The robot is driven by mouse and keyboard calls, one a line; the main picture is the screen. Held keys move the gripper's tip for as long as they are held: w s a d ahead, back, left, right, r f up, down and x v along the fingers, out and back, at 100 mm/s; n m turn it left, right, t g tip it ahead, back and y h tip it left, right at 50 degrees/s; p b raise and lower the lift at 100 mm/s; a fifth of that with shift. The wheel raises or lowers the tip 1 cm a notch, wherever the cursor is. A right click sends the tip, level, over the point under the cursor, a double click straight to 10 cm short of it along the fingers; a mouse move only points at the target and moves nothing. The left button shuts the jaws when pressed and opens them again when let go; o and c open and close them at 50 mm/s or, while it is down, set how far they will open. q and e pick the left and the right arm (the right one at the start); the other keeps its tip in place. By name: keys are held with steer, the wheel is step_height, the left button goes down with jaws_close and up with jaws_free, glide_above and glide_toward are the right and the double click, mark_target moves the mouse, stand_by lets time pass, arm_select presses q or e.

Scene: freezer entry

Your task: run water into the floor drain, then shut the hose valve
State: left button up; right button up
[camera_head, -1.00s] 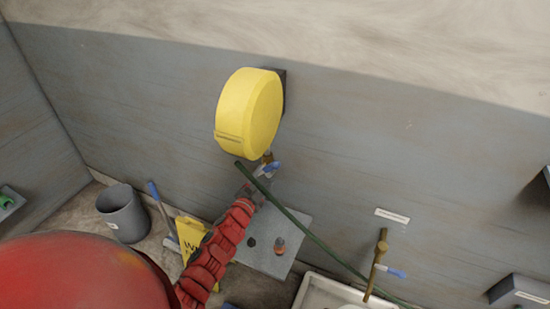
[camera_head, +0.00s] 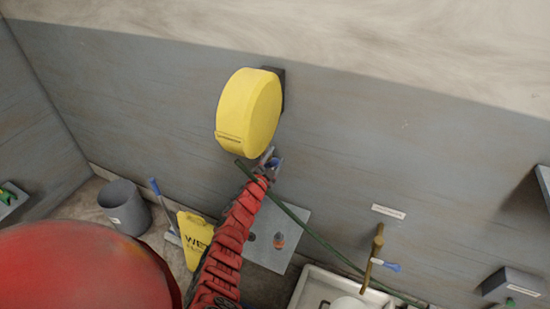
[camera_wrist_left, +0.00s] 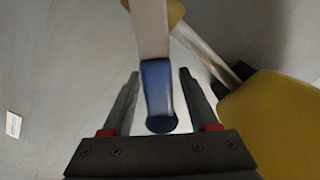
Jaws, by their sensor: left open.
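A yellow hose reel (camera_head: 249,110) is mounted on the wall, and a green hose (camera_head: 310,236) runs from it down to the right. My left gripper (camera_head: 271,160) is raised just below the reel at a valve with a blue lever, which it partly hides. In the left wrist view the blue lever (camera_wrist_left: 159,95) lies between the two open fingers (camera_wrist_left: 160,73), with gaps on both sides. A dark round hole (camera_head: 250,237), perhaps the floor drain, shows in a grey plate (camera_head: 268,260) below. No water is visible. My right gripper is out of view.
A yellow wet-floor sign (camera_head: 190,226), a grey bucket (camera_head: 125,208) and a blue-handled tool (camera_head: 158,196) stand at left. An orange item (camera_head: 279,240) is by the hole.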

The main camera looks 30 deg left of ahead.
arm_select(q)
jaws_close()
stand_by(0.3)
stand_by(1.1)
